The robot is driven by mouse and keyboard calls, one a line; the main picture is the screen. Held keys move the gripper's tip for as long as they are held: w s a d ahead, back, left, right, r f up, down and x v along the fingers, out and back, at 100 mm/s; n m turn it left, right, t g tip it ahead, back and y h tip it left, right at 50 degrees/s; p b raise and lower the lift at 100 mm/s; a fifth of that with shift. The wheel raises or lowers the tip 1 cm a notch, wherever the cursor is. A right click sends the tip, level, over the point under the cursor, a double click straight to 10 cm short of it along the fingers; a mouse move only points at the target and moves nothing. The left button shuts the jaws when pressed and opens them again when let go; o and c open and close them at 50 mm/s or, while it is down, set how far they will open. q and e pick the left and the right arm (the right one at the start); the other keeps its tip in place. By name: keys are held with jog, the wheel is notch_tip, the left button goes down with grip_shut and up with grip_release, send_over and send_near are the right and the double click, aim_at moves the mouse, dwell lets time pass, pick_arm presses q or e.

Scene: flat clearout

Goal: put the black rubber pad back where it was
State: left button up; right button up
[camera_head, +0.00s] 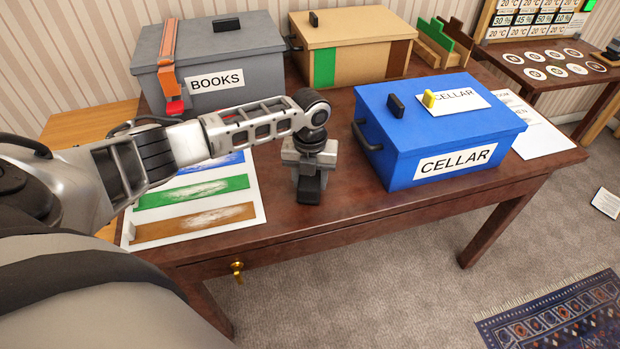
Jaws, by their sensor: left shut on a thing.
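My left gripper (309,172) reaches in from the left and points down over the dark wooden table (330,215), left of the blue CELLAR box. It is shut on a small black block, which looks like the black rubber pad (309,188). The pad is at or just above the table top; I cannot tell whether it touches. The gripper hides part of it. My right gripper is not in view.
The blue CELLAR box (440,140) stands close on the right. A grey BOOKS box (210,65) and a tan box (352,45) stand behind. A colour-striped sheet (195,208) lies left. The table's front edge is near; bare table lies right of the sheet.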

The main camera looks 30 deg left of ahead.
aim_at(310, 177)
pick_arm(q)
jog(key=shift+f, duration=0.25)
jog(key=o, duration=0.9)
notch_tip(310, 177, up, 12)
jog(key=d+f+n, duration=0.1)
jog(key=d+f, duration=0.2)
jog(key=s+d+f+n+t+h, duration=0.1)
jog(key=d+f+n, duration=0.1)
jog(key=f, duration=0.1)
jog(key=s+d+f+n, duration=0.1)
jog(key=d+f, duration=0.2)
jog(key=shift+d+f+n+t+h, duration=0.1)
jog(key=shift+d+n+t+h, duration=0.2)
jog(key=shift+t+h, duration=0.1)
jog(key=s+d+f+n+t+h, duration=0.3)
jog(key=s+d+f+n+t, duration=0.35)
jog(key=n, duration=0.65)
jog(key=s+n+t+y, duration=0.1)
jog(key=s+n, duration=0.4)
jog(key=s+n+t+y, duration=0.1)
jog(key=s+n, duration=0.4)
jog(key=shift+s+a+f, duration=0.1)
jog(key=shift+a, duration=0.05)
